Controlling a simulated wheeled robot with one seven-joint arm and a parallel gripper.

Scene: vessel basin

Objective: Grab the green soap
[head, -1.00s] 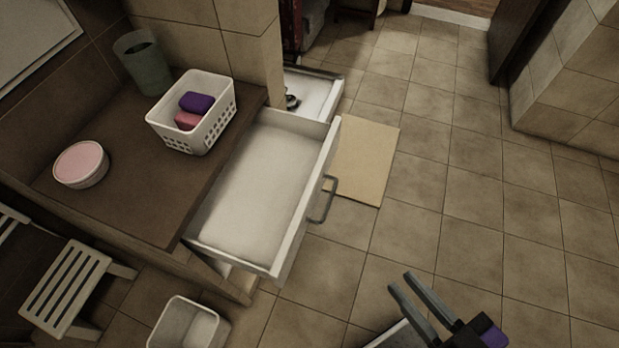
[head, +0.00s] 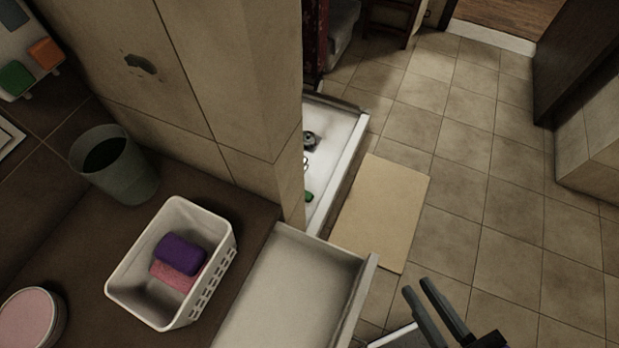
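A small green object (head: 309,196), possibly a soap, lies in the white shower tray (head: 345,150) beyond the wall corner; it is partly hidden and too small to identify surely. A green block (head: 15,79) also shows at the upper left edge, on a pale shelf (head: 22,48) beside an orange block (head: 44,52). My gripper (head: 421,288) is at the lower right, above the floor. Its two dark fingers are apart with nothing between them. It is away from both green things.
A white basket (head: 135,281) holds a purple soap (head: 180,254) and a pink soap (head: 172,276) on the brown counter. A grey-green cup (head: 125,175) stands behind it. An open drawer (head: 285,290) juts out from the counter. A beige mat (head: 382,213) lies on otherwise clear floor.

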